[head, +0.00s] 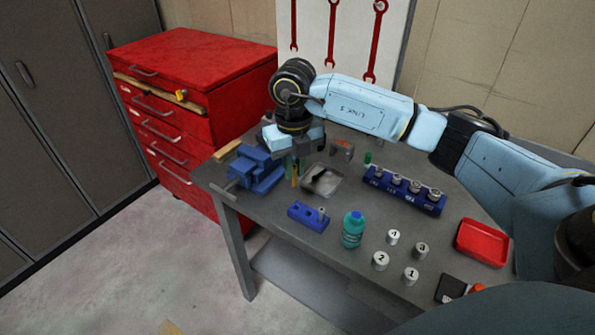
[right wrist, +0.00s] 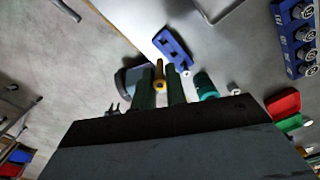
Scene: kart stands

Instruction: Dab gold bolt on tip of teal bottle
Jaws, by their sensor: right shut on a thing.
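My right gripper (head: 295,172) is above the table near the blue vise, pointing down. Its dark green fingers are shut on the gold bolt (right wrist: 159,75), which shows between them in the right wrist view. In the head view the bolt is a small yellow upright piece (head: 295,178). The teal bottle (head: 352,230) stands upright on the table, to the right of and nearer than the gripper, with a blue tip on top. It also shows in the right wrist view (right wrist: 205,86), apart from the bolt. My left gripper is not in view.
A blue vise (head: 255,172), a grey tray (head: 322,182) and a blue block (head: 308,217) are around the gripper. A blue rack (head: 404,191) with several metal pieces is at the back right. Several numbered white cylinders (head: 381,261) and a red tray (head: 482,243) lie right of the bottle.

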